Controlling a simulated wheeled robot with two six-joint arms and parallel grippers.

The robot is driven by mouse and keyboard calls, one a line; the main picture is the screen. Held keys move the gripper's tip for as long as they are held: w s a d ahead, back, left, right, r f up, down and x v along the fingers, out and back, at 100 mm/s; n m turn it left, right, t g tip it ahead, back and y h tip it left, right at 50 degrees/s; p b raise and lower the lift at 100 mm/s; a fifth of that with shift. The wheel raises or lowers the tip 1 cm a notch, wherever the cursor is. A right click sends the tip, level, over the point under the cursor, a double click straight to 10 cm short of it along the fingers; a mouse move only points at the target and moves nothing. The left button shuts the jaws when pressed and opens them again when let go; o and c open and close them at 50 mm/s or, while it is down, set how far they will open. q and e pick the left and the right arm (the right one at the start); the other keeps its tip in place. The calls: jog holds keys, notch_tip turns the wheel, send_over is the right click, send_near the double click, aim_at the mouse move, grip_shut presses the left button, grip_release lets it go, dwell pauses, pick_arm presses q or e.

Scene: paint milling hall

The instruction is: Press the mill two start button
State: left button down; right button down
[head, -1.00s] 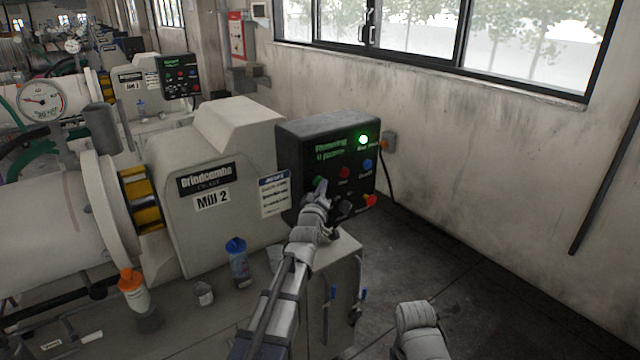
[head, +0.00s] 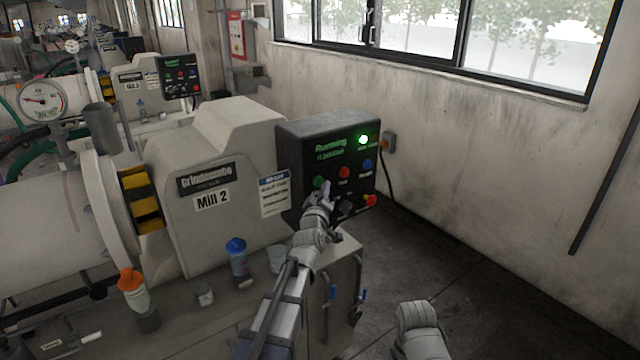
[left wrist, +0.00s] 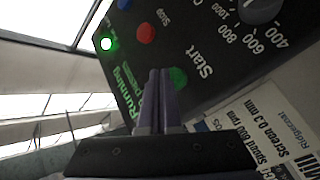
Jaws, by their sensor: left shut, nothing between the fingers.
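The mill two control box (head: 290,160) is dark, with a green "Running" display (head: 331,146) and a lit green lamp (head: 363,140). Its green start button (head: 319,182) sits at the lower left of the face, and shows in the left wrist view (left wrist: 179,78) beside the word "Start". My left gripper (head: 327,187) is shut and empty, its tips close beside the button in the picture. In the left wrist view the fingertips (left wrist: 160,72) partly overlap the button's edge. I cannot tell whether they touch it.
A red stop button (head: 344,172), a blue button (head: 367,164) and a red-yellow knob (head: 370,200) share the panel. The Mill 2 housing (head: 235,150) stands left. A blue-capped bottle (head: 238,262) and cups stand below. The floor at the right is open.

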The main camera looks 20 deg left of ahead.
dwell(0.3)
pick_arm(q)
jog(key=shift+s+d, duration=0.8)
jog(key=shift+d, duration=0.2)
jog(key=shift+s+d, duration=0.8)
jog(key=shift+d, duration=0.2)
jog(key=s+d+f+m+g+h, duration=0.45)
jog(key=d+f, duration=0.25)
jog(key=d, duration=0.2)
jog(key=s+d+f+m+g+h, duration=0.35)
jog(key=s+d+f+m, duration=0.3)
jog(key=d, duration=0.35)
jog(key=s+a+f+m+g+y, duration=0.2)
jog(key=s+f+g, duration=0.3)
jog(key=s, duration=0.6)
jog(key=s+a+f+m+g+y, duration=0.1)
jog(key=s+a+f+g+y, duration=0.2)
jog(key=s, duration=0.9)
notch_tip(320, 180, down, 2)
jog(key=g+y, duration=0.2)
jog(key=g, duration=0.1)
jog(key=shift+a+m, duration=0.2)
jog(key=shift+m, duration=0.2)
